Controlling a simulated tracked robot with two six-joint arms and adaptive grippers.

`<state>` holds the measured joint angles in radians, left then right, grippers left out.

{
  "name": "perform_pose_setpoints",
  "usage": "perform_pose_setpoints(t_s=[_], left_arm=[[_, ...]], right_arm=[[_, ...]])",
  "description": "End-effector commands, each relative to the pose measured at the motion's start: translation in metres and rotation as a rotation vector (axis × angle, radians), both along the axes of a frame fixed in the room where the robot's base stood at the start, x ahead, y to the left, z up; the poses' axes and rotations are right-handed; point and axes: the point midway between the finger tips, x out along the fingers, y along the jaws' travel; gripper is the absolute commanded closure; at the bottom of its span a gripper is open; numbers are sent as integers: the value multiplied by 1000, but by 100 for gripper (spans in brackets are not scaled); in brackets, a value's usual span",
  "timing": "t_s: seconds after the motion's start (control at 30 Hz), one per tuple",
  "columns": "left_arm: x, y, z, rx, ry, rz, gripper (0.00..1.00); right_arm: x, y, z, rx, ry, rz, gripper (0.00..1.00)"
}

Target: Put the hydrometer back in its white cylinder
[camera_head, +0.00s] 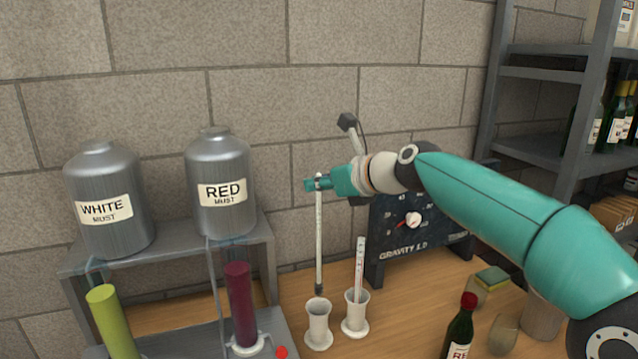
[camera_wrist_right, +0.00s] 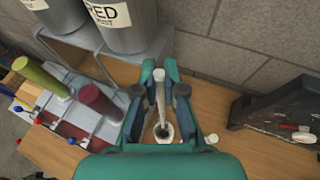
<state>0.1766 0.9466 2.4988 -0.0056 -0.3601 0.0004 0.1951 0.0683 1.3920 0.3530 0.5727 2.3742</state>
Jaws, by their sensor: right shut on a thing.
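My right gripper (camera_head: 318,183) is shut on the hydrometer (camera_head: 319,235), a thin white stem with a dark lower end, gripping it near its top. The hydrometer hangs about upright. In the right wrist view the hydrometer (camera_wrist_right: 160,92) runs down between the fingers (camera_wrist_right: 160,72) toward the white cylinder (camera_wrist_right: 162,131). My left gripper is not in view.
A second white cylinder (camera_head: 355,318) holding a thermometer-like stick (camera_head: 360,262) stands close on the right. A dark gravity board (camera_head: 385,255) is behind it. Red (camera_head: 240,300) and green (camera_head: 110,320) tubes stand left. A bottle (camera_head: 459,330) and sponge (camera_head: 492,277) are right.

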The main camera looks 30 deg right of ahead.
Motion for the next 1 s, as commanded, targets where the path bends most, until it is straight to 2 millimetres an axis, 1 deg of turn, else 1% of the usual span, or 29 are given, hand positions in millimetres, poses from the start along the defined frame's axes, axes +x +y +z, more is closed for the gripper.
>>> perform_pose_setpoints(t_s=[0.47,1.0], left_arm=[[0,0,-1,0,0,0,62],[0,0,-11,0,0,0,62]], right_arm=[[0,0,-1,0,0,0,100],[0,0,-18,-1,-1,0,100]])
